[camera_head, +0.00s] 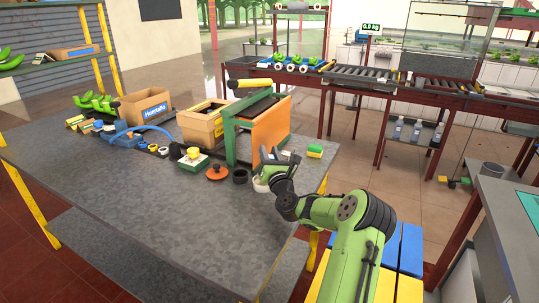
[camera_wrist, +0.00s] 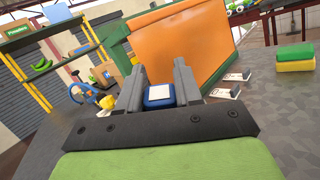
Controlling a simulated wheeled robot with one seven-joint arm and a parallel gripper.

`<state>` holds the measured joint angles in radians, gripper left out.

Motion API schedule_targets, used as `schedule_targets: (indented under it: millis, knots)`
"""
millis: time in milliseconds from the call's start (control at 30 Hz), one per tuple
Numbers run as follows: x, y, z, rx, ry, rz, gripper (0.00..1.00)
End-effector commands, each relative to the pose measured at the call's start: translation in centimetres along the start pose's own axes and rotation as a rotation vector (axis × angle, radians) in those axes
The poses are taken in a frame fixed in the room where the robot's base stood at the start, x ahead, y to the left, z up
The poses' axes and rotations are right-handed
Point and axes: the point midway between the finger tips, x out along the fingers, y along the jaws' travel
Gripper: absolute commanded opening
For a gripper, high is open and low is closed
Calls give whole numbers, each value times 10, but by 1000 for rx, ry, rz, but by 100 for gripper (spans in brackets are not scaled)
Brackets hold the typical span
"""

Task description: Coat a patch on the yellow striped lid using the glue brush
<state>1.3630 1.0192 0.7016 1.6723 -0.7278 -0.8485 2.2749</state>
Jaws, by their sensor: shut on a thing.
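My gripper (camera_head: 272,168) is low over the right end of the grey table, beside the orange-faced green frame. In the wrist view, my gripper (camera_wrist: 160,85) is shut on a blue thing with a white square face (camera_wrist: 160,93). It may be an end of the glue brush, but its bristles do not show. A white round dish (camera_head: 261,185) is just under my gripper; I cannot tell if they touch. I cannot make out the yellow striped lid for certain.
The green frame with its orange panel (camera_head: 270,130) stands close behind my gripper. A green and yellow sponge (camera_head: 315,150) lies to the right. A dark ring (camera_head: 240,176), an open wooden box (camera_head: 203,122) and a cardboard box (camera_head: 146,108) are left. The table's front is clear.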

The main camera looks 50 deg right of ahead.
Motion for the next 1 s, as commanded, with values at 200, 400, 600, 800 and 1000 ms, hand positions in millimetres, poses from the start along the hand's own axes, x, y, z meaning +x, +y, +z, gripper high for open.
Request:
schedule_targets:
  millis: [200,400,600,800,1000]
  knots:
    - [-1,-1,-3,1,0,0,0]
    - [-1,-1,-5,1,0,0,0]
    - [-2,-2,-8,0,0,0,0]
    - [-2,-3,-10,0,0,0,0]
    - [-3,-3,-12,0,0,0,0]
